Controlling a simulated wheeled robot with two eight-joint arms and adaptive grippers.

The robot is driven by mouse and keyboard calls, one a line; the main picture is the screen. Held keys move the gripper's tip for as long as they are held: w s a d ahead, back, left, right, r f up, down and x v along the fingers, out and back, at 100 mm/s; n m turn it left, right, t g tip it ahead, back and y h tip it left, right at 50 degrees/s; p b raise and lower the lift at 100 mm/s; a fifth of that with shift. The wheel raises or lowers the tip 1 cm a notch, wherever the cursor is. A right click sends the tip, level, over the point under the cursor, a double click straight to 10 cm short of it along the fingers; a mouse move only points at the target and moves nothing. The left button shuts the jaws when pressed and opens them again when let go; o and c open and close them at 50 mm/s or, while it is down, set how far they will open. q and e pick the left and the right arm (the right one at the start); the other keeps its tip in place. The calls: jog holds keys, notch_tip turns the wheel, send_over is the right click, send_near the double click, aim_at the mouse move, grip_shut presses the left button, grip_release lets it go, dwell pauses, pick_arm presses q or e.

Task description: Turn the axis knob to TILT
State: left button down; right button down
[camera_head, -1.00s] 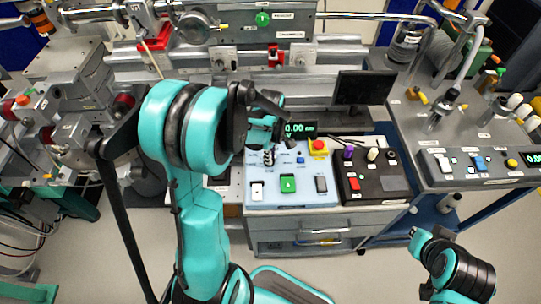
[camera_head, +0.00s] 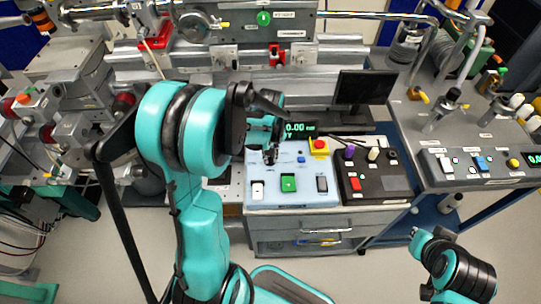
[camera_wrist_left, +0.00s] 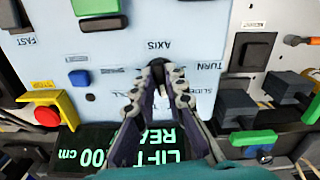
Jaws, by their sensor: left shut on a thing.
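The axis knob (camera_wrist_left: 158,66) is a small dark knob on the pale blue control panel (camera_head: 305,200), by the upside-down AXIS label in the left wrist view. My left gripper (camera_wrist_left: 160,78) is shut on it, its two dark fingers at either side of the knob. In the head view my left gripper (camera_head: 270,156) reaches down to the panel's upper left and mostly hides the knob. TURN and SLIDE labels lie near it. TILT is not legible to me. The panel display (camera_wrist_left: 140,150) shows green letters, partly covered by the fingers. My right gripper is not in view.
A red button on a yellow base (camera_head: 319,147) stands close right of the display. A green button (camera_head: 288,183) and rocker switches line the panel's front. A black control box (camera_head: 372,183) adjoins at right, with a dark monitor (camera_head: 364,88) behind.

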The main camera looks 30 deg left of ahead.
aim_at(270, 159)
pick_arm(q)
jog(key=m, duration=0.5)
jog(key=shift+a+m, duration=0.1)
jog(key=shift+m, duration=0.2)
dwell(0.4)
jog(key=c, duration=1.6)
grip_release()
jog(key=shift+o, duration=0.2)
jog(key=shift+r, duration=0.1)
notch_tip(270, 159, up, 12)
jog(key=shift+s, duration=0.1)
